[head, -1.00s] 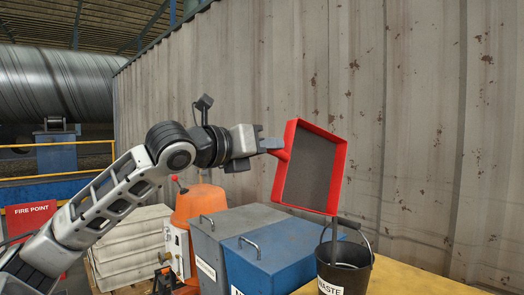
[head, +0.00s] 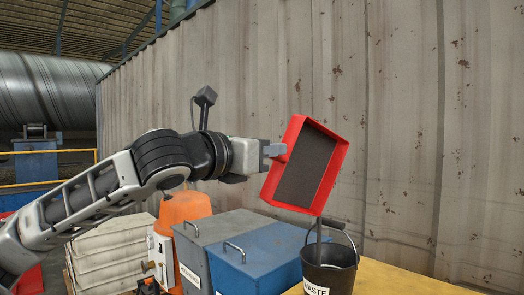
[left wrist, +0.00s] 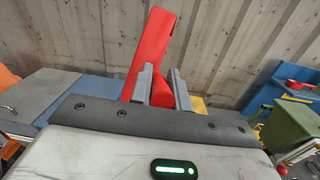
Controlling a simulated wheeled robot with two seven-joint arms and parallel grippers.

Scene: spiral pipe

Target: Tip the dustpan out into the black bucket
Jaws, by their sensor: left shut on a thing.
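The red dustpan (head: 274,203) with a dark grey inside (head: 305,168) is tilted steeply, its open face toward the head camera. My left gripper (head: 277,151) is shut on its handle, at the pan's left side. In the left wrist view the red handle (left wrist: 163,91) sits between the fingers, and the pan (left wrist: 153,45) rises beyond them. The black bucket (head: 342,277) with a WASTE label stands below the pan's lower edge. A thin grey upright strip (head: 319,240) shows between pan and bucket; I cannot tell what it is. The bucket's bottom is hidden. My right gripper is out of view.
The bucket is on a yellow surface (head: 390,279). A blue bin (head: 262,262) and a grey bin (head: 215,227) with handles stand left of it. An orange object (head: 185,208) is further left. A corrugated wall (head: 400,120) closes off the back.

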